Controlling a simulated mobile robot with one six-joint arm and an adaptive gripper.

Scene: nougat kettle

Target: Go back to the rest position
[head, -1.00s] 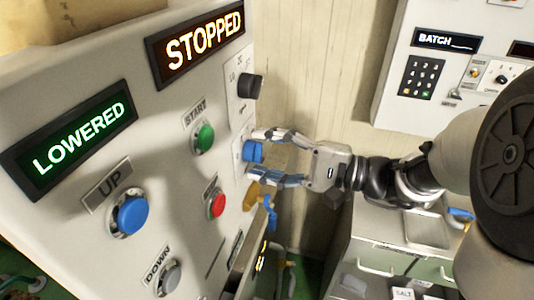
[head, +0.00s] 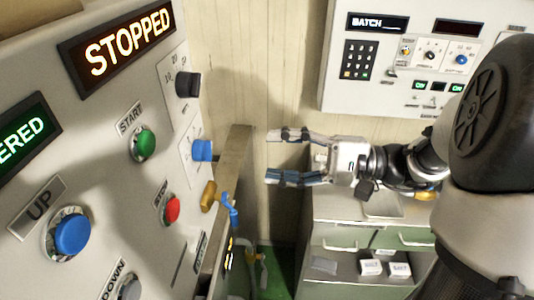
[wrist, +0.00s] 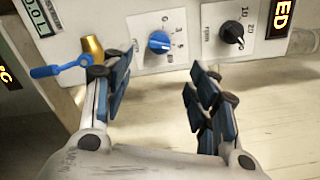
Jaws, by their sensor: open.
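My gripper (head: 283,157) is open and empty in the head view, to the right of the control panel (head: 110,130) and apart from it. The panel's blue knob (head: 202,150) is to the left of the fingertips, with a clear gap. In the wrist view my gripper (wrist: 160,95) has its two fingers spread, and the blue knob (wrist: 159,42) shows beyond and between them. A black knob (wrist: 232,32) is beyond the right finger. The left finger overlaps the view of the brass valve with the blue lever (wrist: 60,69).
The panel displays STOPPED (head: 128,42). It carries a green START button (head: 143,145), a red STOP button (head: 170,211) and a blue UP button (head: 72,233). A batch panel (head: 425,60) hangs on the back wall. A drawer cabinet (head: 340,215) stands below my gripper.

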